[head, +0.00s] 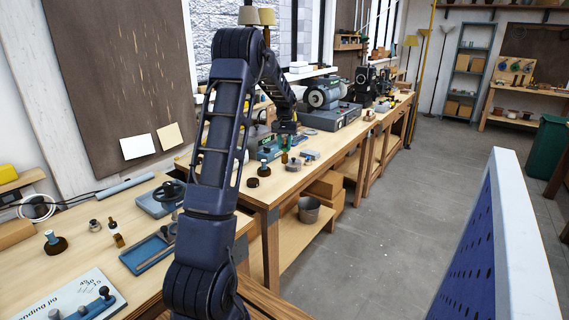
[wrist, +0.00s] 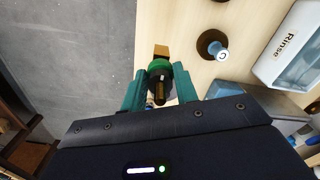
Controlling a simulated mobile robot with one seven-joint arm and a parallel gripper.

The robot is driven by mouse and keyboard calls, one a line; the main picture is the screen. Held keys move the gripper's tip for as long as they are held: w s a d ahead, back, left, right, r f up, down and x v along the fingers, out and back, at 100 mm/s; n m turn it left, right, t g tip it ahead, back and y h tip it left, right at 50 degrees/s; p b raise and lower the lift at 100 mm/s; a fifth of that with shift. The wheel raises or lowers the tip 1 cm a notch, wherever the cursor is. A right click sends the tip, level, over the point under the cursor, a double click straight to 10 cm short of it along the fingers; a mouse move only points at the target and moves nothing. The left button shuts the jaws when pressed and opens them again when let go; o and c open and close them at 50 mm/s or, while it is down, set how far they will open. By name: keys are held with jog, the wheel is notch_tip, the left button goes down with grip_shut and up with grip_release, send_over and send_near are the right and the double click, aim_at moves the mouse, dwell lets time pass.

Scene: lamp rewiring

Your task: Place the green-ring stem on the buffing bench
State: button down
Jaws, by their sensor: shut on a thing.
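The green-ring stem (wrist: 160,66) is between my gripper's teal fingers in the wrist view, with its green ring and a dark and brass part showing. My gripper (wrist: 157,84) is shut on it. In the head view my gripper (head: 286,143) is small and far off, over the middle wooden bench near its front edge; the stem's lower part (head: 284,157) shows just below it. I cannot tell if the stem touches the bench top. A bench (head: 341,137) with a grey buffing machine (head: 323,93) stands beyond, to the right.
A brown round base with a blue-topped piece (wrist: 211,45) and a tray marked Rinse (wrist: 284,50) lie right of the stem. The near bench (head: 75,225) holds a blue tray, a bottle and a jig. A bucket (head: 309,210) sits on the lower shelf. The floor (head: 370,230) is clear.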

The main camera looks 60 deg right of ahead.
aim_at(285, 162)
jog(key=shift+f, duration=4.7)
jog(key=shift+f, duration=0.1)
jog(key=c, duration=1.1)
grip_release()
notch_tip(285, 162, up, 12)
jog(key=shift+r, duration=0.1)
